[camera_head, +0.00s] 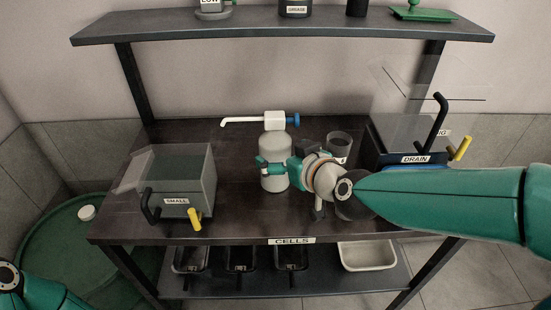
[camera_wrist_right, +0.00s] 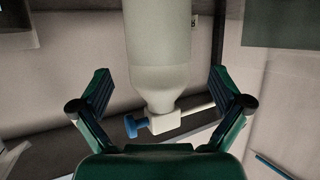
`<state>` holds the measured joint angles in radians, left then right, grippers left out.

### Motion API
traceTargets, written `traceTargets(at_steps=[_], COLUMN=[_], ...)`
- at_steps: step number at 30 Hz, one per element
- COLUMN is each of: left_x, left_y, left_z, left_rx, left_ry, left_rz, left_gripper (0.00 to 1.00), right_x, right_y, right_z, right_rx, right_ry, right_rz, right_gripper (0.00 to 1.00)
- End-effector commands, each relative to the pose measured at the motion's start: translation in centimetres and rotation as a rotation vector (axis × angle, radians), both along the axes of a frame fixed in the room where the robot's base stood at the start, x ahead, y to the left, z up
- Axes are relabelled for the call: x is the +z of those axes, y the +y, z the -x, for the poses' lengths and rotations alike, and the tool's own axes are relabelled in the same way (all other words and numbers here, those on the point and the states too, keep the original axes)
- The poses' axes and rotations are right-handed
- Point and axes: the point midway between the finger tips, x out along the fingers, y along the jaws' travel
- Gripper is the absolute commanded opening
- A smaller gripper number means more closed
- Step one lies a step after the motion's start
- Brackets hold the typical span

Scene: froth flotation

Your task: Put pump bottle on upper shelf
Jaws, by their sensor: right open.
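The pump bottle (camera_head: 277,146) is pale and stands upright near the middle of the table. It has a white pump head with a long spout pointing left and a blue part at its right. My right gripper (camera_head: 276,170) is at the bottle's body, with its fingers hiding part of it. In the right wrist view, the bottle (camera_wrist_right: 158,45) lies between the spread fingers of the gripper (camera_wrist_right: 160,84), with visible gaps on both sides. The upper shelf (camera_head: 280,28) is dark and runs along the wall above the table. My left gripper is out of view.
The shelf holds a LOW container (camera_head: 214,8), a GREASE container (camera_head: 296,8), a black item (camera_head: 357,7) and a green item (camera_head: 424,14). A SMALL cell (camera_head: 180,178) stands left; a DRAIN cell (camera_head: 415,150) stands right. A cup (camera_head: 339,142) is near my right arm.

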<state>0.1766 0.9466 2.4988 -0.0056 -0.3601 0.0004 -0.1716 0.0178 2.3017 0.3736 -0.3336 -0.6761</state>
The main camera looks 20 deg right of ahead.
Motion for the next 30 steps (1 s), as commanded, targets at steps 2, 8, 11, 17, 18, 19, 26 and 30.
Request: traceTargets(at_steps=[2,8,11,17,18,19,26,30], left_x=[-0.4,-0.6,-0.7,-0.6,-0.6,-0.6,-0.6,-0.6], left_y=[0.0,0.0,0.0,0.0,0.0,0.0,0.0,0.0], left_z=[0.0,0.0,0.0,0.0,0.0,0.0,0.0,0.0], left_rx=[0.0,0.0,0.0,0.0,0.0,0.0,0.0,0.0], left_ry=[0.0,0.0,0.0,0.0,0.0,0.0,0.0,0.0], left_rz=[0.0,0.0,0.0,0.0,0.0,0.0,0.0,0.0], left_gripper=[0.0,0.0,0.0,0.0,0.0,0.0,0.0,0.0], right_x=[-0.9,-1.9,-1.9,-1.9,-1.9,-1.9,-1.9,-1.9], right_y=[0.2,0.5,0.6,0.6,0.6,0.6,0.6,0.6], right_z=[-1.0,-3.4,-3.8,-3.9,-3.9,-3.8,-3.8,-3.8], right_rx=[0.0,-0.001,-0.002,-0.002,-0.002,-0.002,-0.002,-0.002], right_ry=[0.003,0.002,0.0,0.0,0.0,0.0,0.0,0.0], right_rz=[0.001,0.0,0.0,0.0,0.0,0.0,0.0,0.0], right_gripper=[1.0,1.0,1.0,1.0,0.95,0.9,0.52,0.28])
